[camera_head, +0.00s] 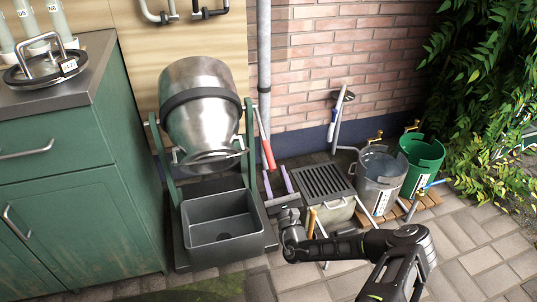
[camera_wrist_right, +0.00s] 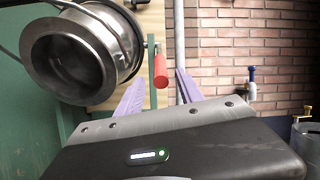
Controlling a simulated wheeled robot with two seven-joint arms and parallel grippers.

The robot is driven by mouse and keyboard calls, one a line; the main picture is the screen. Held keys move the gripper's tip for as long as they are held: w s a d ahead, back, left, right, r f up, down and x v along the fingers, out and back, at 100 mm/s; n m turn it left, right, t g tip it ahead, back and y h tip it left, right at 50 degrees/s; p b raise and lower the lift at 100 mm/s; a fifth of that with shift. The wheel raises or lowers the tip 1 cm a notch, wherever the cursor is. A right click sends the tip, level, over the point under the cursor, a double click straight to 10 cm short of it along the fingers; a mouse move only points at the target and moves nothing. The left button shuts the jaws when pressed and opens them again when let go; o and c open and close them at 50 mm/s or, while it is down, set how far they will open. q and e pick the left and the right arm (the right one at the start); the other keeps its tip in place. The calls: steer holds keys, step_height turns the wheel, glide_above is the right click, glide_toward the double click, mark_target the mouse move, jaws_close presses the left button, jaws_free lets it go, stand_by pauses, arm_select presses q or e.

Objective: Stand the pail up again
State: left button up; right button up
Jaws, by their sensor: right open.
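A grey metal pail (camera_head: 378,180) stands upright on low wooden slats, right of the grated box; its rim faces up. A green pail (camera_head: 421,165) stands upright beside it at the right. I cannot tell which one the task means; no tipped pail shows. Part of a grey pail's rim shows at the right edge of the right wrist view (camera_wrist_right: 306,130). My right gripper (camera_head: 277,177), with pale purple fingers, is open and empty, left of the pails and in front of the churn's red handle (camera_head: 268,154). In the right wrist view the handle (camera_wrist_right: 160,70) appears between the fingers. My left gripper is out of view.
A steel churn drum (camera_head: 200,110) hangs in a green frame above a dark grey tub (camera_head: 220,228). The grated box (camera_head: 323,181) stands between my right gripper and the pails. A green cabinet (camera_head: 80,190) fills the left. Paving (camera_head: 480,258) at front right is clear.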

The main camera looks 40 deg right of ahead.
mark_target(269, 155)
steer(key=shift+w, duration=0.1)
steer(key=b+x, duration=0.2)
steer(key=x, duration=0.5)
steer(key=shift+d+b, duration=0.1)
steer(key=shift+b, duration=0.3)
steer(key=shift+w+r, duration=0.2)
steer(key=shift+w, duration=0.05)
jaws_close()
stand_by(0.8)
